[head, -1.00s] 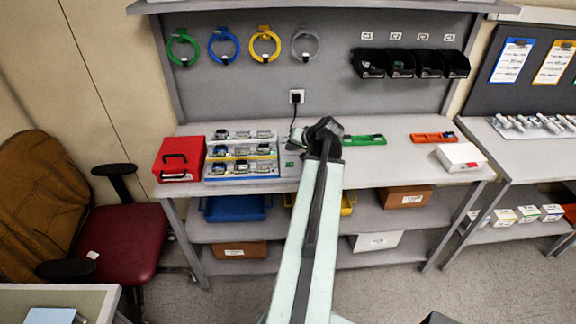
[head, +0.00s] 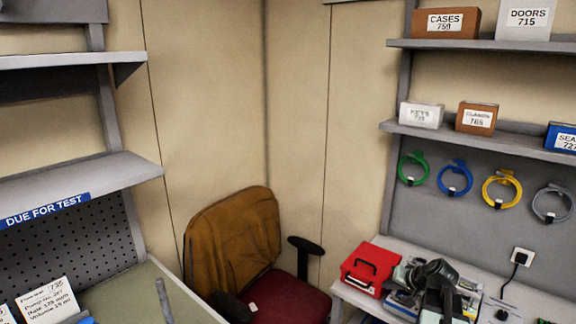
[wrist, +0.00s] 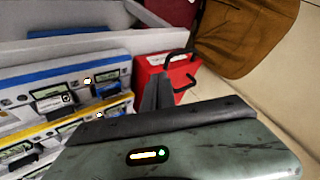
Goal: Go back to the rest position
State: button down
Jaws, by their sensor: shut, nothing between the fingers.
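My gripper (wrist: 160,92) shows in the wrist view with its dark fingers together and nothing between them. In the head view the dark end of my arm is at the lower right, in front of the pump rack (head: 401,303), and the fingertips are hard to make out. The wrist view shows infusion pumps (wrist: 98,88) in rows with blue and yellow strips, left of the fingers. A red case (wrist: 152,72) lies beyond the fingers there. In the head view the red case (head: 369,268) stands on the bench, left of my arm.
A chair (head: 236,240) with a brown jacket stands in the corner, left of the bench. A shelf unit (head: 75,188) marked "DUE FOR TEST" is at the left. Boxes (head: 446,22) stand on shelves at the upper right, and coiled tubes (head: 455,178) hang below.

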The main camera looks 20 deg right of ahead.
jog(key=w+a+f+n+g+y, duration=0.1)
jog(key=a+n, duration=0.1)
jog(key=a, duration=0.8)
jog(key=w+a+f+n+g, duration=0.1)
jog(key=w+a+n+g, duration=0.1)
jog(key=a, duration=0.8)
jog(key=w+a+f+n+g+y, duration=0.1)
jog(key=a+f+n, duration=0.1)
jog(key=a, duration=0.8)
jog(key=s+a+f+n+g, duration=0.15)
jog(key=s+a, duration=0.25)
jog(key=a, duration=0.5)
jog(key=s+d+f+g+h, duration=0.1)
jog(key=s+d+g+h, duration=0.2)
jog(key=s, duration=0.3)
